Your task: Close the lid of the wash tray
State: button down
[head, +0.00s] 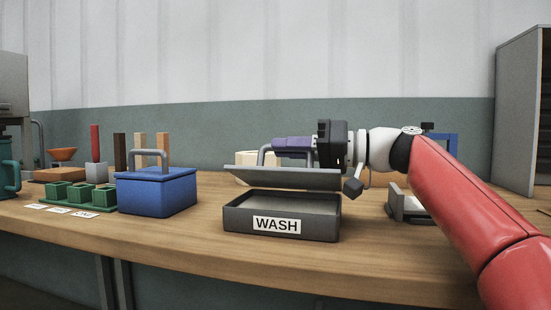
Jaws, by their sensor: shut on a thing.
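The wash tray (235,222) is a dark grey open box with a white WASH label, near the front middle of the table. Its grey lid (285,180) is above the tray, nearly level, with a gap between it and the rim. The lid carries a grey bar handle (263,151). My gripper (272,146) has purple fingers and reaches in from the right, shut on the lid's handle. The fingertips partly cover the handle. Whether the lid's back edge joins the tray cannot be seen.
A blue box with a handle (157,192) stands left of the tray. Farther left are green blocks on a green base (75,197), upright bars and a teal mug (8,165). A grey stand (407,205) is to the right. A cream container (255,163) is behind the lid.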

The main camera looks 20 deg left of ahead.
jog(key=shift+s+d+f+n+b, duration=0.1)
jog(key=shift+s+f+n+b, duration=0.7)
jog(key=shift+b, duration=0.4)
jog(key=shift+w+r, duration=0.1)
jog(key=c, duration=1.5)
grip_release()
jog(key=shift+o, duration=0.2)
notch_tip(320, 180, up, 20)
jog(key=p, duration=1.6)
jog(key=shift+p, duration=0.35)
